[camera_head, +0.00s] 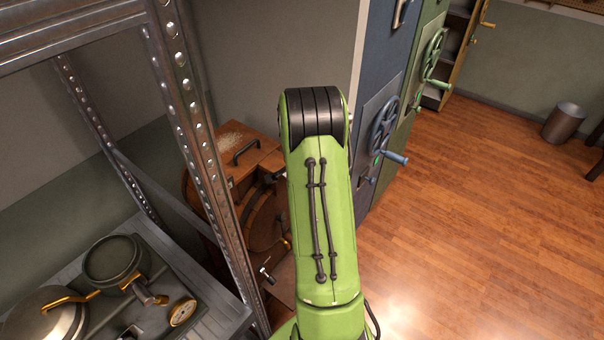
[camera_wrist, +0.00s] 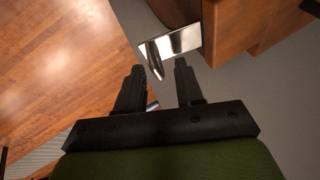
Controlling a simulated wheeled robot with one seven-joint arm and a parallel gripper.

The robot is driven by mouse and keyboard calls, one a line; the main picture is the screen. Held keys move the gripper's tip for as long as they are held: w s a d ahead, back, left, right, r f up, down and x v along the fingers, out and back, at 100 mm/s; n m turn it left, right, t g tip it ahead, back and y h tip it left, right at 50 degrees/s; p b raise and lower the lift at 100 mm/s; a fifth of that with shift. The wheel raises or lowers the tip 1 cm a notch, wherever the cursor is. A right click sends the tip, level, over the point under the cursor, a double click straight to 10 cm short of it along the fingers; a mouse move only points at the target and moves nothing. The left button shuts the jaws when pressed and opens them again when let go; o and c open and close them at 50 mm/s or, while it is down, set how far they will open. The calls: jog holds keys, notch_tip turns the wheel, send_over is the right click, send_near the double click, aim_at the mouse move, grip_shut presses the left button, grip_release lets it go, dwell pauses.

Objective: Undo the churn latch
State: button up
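The wooden churn (camera_head: 262,222) stands low behind the metal shelf post, partly hidden by the post and my green arm. It has a black handle on top and a small crank-like metal part low on its front. In the wrist view, a shiny metal plate with a small protruding tab (camera_wrist: 172,47), which looks like the latch, juts from the churn's brown wooden edge (camera_wrist: 235,30). My gripper (camera_wrist: 162,72) is open, with its two black fingers apart just short of the plate. I see nothing held. The gripper is hidden in the head view.
A metal shelf (camera_head: 185,110) at the left holds a lidded pot (camera_head: 45,312) and a gauge (camera_head: 182,311). Blue and green cabinets with handwheels (camera_head: 384,125) stand right of my arm. The wooden floor (camera_head: 480,230) at the right is clear. A bin (camera_head: 563,122) stands far right.

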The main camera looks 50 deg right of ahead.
jog(key=v, duration=1.5)
jog(key=shift+r, duration=0.35)
jog(key=shift+a, duration=0.15)
